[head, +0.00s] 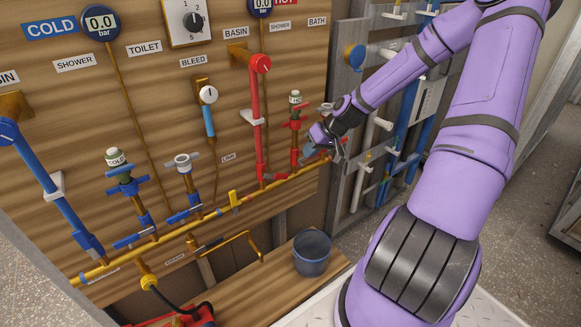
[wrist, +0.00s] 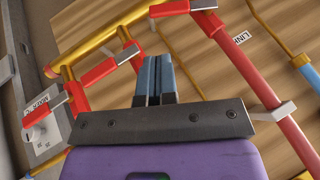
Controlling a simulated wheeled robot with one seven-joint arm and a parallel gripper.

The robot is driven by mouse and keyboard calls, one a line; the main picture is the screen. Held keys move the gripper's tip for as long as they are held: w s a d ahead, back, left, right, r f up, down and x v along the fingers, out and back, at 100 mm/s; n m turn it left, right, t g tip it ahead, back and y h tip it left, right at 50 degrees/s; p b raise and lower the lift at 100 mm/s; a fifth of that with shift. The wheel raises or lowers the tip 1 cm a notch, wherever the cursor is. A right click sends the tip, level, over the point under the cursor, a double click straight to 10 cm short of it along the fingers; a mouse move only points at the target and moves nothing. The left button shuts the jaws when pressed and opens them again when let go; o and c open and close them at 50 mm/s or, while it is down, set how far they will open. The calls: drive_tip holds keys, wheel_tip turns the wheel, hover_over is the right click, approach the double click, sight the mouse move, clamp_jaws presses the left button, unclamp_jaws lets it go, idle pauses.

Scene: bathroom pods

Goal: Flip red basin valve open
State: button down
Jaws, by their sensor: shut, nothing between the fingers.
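The red basin pipe (head: 256,135) runs down the board on the right under the BASIN label (head: 236,33). A red valve (head: 262,171) sits at its foot by the brass manifold. In the wrist view the pipe (wrist: 245,70) crosses the right side, and a red lever (wrist: 170,8) with a grey end lies at its top, partly cut off by the frame edge. My gripper (wrist: 155,62) is shut and empty, its fingers below and apart from that lever. In the head view my gripper (head: 326,146) is right of the basin pipe, beside the neighbouring red valve.
A brass manifold (head: 190,232) runs along the board's bottom. A blue-grey bucket (head: 312,255) stands on the shelf below. Another pipe panel (head: 380,125) stands behind my arm.

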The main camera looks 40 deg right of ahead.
sight(276, 176)
drive_tip(key=shift+s+d+r+m+t, duration=0.15)
drive_tip(key=shift+s+r+m+t, duration=0.2)
drive_tip(key=shift+s+t, duration=0.45)
drive_tip(key=shift+s+d+r+m+t, duration=0.1)
drive_tip(key=shift+s+r+m+t, duration=0.2)
drive_tip(key=shift+t, duration=0.9)
drive_tip(key=s+f+x, duration=0.2)
drive_tip(key=x, duration=1)
drive_tip(key=shift+w+a+f, duration=0.2)
drive_tip(key=shift+w+a, duration=0.05)
drive_tip(key=shift+a, duration=0.25)
